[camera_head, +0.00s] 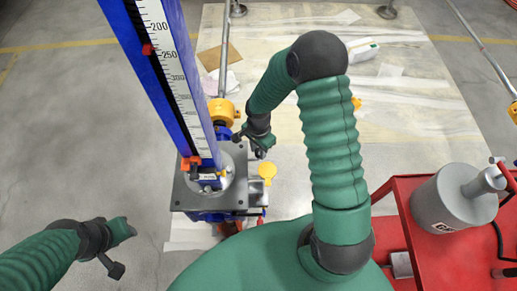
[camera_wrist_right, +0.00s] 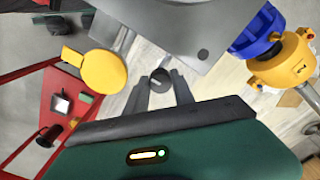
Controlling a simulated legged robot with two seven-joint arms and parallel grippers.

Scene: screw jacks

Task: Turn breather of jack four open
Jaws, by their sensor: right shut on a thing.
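The screw jack has a blue column with a white scale (camera_head: 170,60) and a grey base plate (camera_head: 182,192) in the head view. In the right wrist view, a grey part of the jack (camera_wrist_right: 205,45) fills the top middle. My right gripper (camera_wrist_right: 162,84) has its two dark fingers on either side of a small dark round cap, seemingly the breather (camera_wrist_right: 160,74), and is shut on it. In the head view my right gripper (camera_head: 262,150) is at the jack's right side, and the breather cannot be made out. My left gripper (camera_head: 128,229) hangs over bare floor; its jaw opening is unclear.
A yellow round tag (camera_head: 267,170) is beside the jack, close to my right gripper. A yellow coupling with a blue collar (camera_head: 222,110) is behind it. A red cart (camera_head: 395,190) with a grey canister (camera_head: 452,200) stands at the right. Floor at the left is clear.

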